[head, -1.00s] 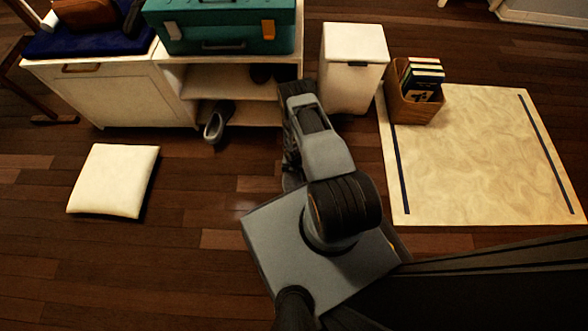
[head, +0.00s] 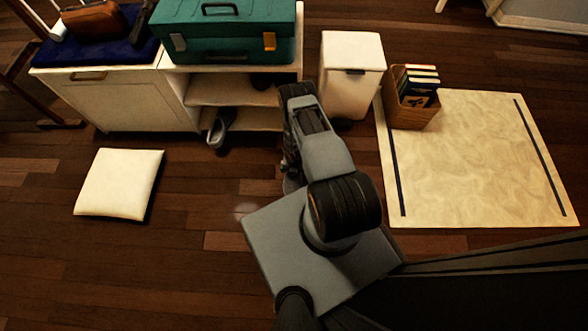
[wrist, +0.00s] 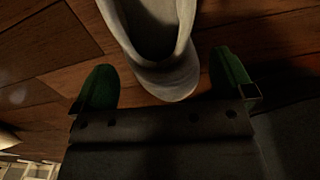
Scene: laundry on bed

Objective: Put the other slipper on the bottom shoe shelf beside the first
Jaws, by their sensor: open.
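A grey slipper (wrist: 160,60) lies on the wooden floor in the wrist view, one end between my gripper's green fingers. My gripper (wrist: 165,76) is open around that end, with gaps on both sides; the slipper's far part is cut off by the top edge. In the head view my arm hides this slipper and the fingers. Another grey slipper (head: 221,128) sits at the front left of the bottom shoe shelf (head: 255,119), at the shelf's edge; I cannot tell how much of it overhangs.
A teal toolbox (head: 225,35) stands on the cabinet. A white bin (head: 350,75) and a basket of books (head: 411,108) stand to the right. A cream cushion (head: 118,183) lies on the floor at left.

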